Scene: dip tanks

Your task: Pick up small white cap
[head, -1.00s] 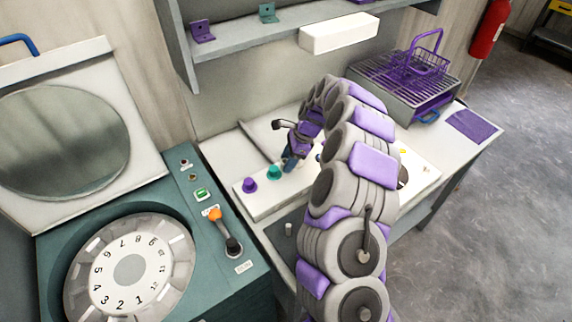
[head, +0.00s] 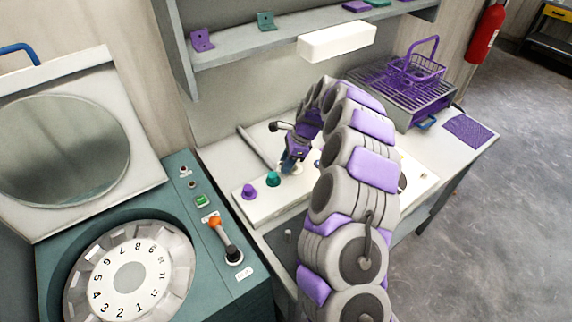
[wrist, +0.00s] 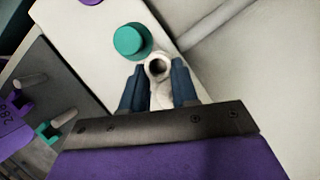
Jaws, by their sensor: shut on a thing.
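The small white cap (wrist: 158,69) shows in the wrist view as a pale ring with a dark round hole, between the blue fingertips of my gripper (wrist: 158,88). My gripper is shut on it, just above or at the white board (wrist: 110,62); I cannot tell whether the cap still touches the board. In the head view my gripper (head: 289,164) is over the white board, and the cap is barely visible there. The teal cap (wrist: 131,40) is close beside it, and the purple cap (head: 249,191) is further left.
The dial machine (head: 205,235) with an orange-tipped lever stands at left. A shelf (head: 240,52) and white box (head: 336,38) hang above the bench. A purple basket (head: 415,68) sits on a rack at right. Below the board, the wrist view shows pegs (wrist: 63,119) with coloured tags.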

